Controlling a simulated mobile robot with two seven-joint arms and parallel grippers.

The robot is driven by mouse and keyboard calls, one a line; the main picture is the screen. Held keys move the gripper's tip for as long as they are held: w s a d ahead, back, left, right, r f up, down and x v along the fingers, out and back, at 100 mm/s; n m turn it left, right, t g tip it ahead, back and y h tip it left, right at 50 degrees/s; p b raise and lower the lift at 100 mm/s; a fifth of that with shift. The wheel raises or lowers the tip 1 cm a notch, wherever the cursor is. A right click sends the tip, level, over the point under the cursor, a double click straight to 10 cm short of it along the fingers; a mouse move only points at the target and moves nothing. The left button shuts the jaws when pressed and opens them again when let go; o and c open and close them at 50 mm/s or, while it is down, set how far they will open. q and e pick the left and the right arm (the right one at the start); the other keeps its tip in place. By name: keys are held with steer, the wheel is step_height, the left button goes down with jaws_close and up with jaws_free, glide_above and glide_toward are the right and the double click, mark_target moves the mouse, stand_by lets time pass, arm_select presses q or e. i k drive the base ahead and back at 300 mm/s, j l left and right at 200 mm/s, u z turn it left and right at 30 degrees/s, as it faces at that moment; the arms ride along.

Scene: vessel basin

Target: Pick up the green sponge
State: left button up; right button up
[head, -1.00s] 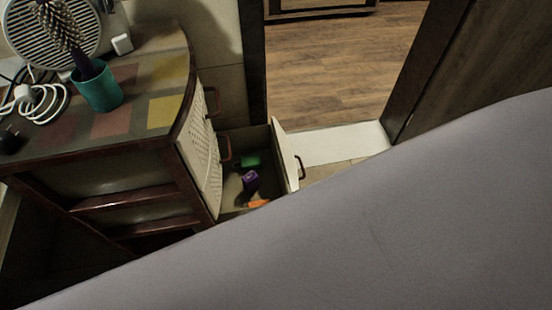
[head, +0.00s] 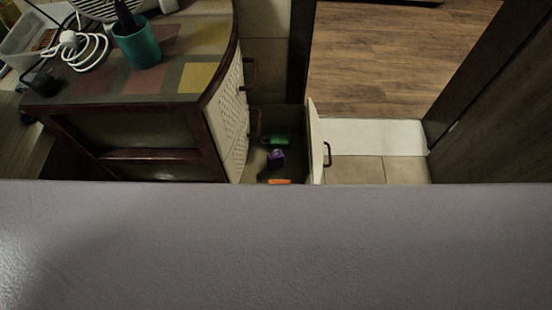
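A small green object (head: 276,140), which looks like the green sponge, lies in the open drawer (head: 314,142) of the cabinet. It is at the far end of the drawer, beyond a purple item (head: 276,157). An orange item (head: 279,181) lies nearer, partly cut off by the large grey surface in front. Neither of my grippers shows in the head view, so I cannot see whether they are open or shut.
A large plain grey surface (head: 280,245) fills the lower view and hides the floor. The cabinet (head: 140,90) stands left, with a teal cup (head: 137,45) and white cable (head: 82,48) on top. A doorway with wooden floor (head: 400,60) lies beyond.

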mark_target(277, 140)
steer(key=l, duration=0.6)
steer(key=i+l, duration=0.15)
steer(key=l, duration=1.05)
steer(key=l+u, duration=0.2)
steer(key=u, duration=0.15)
steer(key=l+u, duration=0.3)
steer(key=u, duration=0.85)
steer(key=i+l+u, duration=0.5)
steer(key=l, duration=0.25)
steer(key=k, duration=0.05)
